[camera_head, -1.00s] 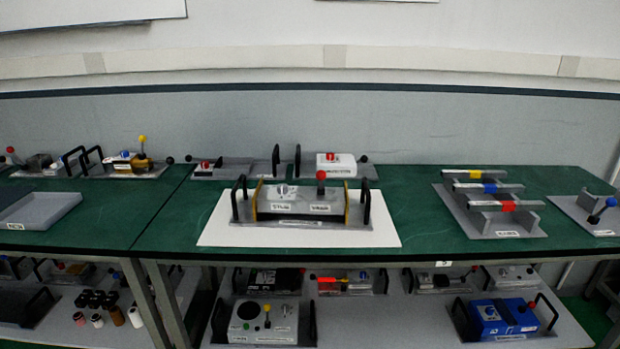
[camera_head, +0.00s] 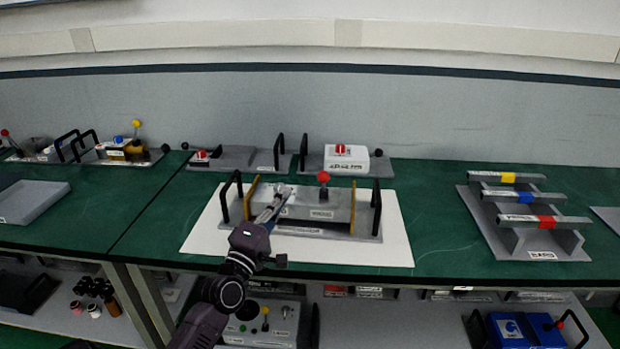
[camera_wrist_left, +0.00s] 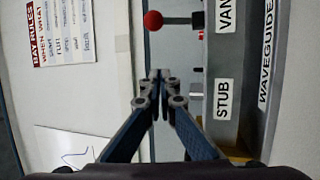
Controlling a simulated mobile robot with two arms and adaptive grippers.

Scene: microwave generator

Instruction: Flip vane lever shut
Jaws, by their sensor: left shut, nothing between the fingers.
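The vane lever (camera_head: 323,178) is a red ball on a dark stem standing up at the right part of the grey waveguide unit (camera_head: 340,211). In the left wrist view, which is turned sideways, the red ball (camera_wrist_left: 153,20) is at the top, its stem running right to the unit beside the cut-off "VAN" label. My left gripper (camera_head: 284,192) is shut and empty over the left, stub part of the unit, left of the lever and apart from it. In the wrist view its closed fingertips (camera_wrist_left: 160,76) lie beside the "STUB" label (camera_wrist_left: 222,100). The stub knob is mostly hidden.
The unit has black handles (camera_head: 376,207) at both ends and yellow end plates (camera_head: 253,197). It stands on a white mat (camera_head: 396,240) on the green bench. Other devices (camera_head: 346,158) stand behind it. A rack with coloured bands (camera_head: 530,222) is at right.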

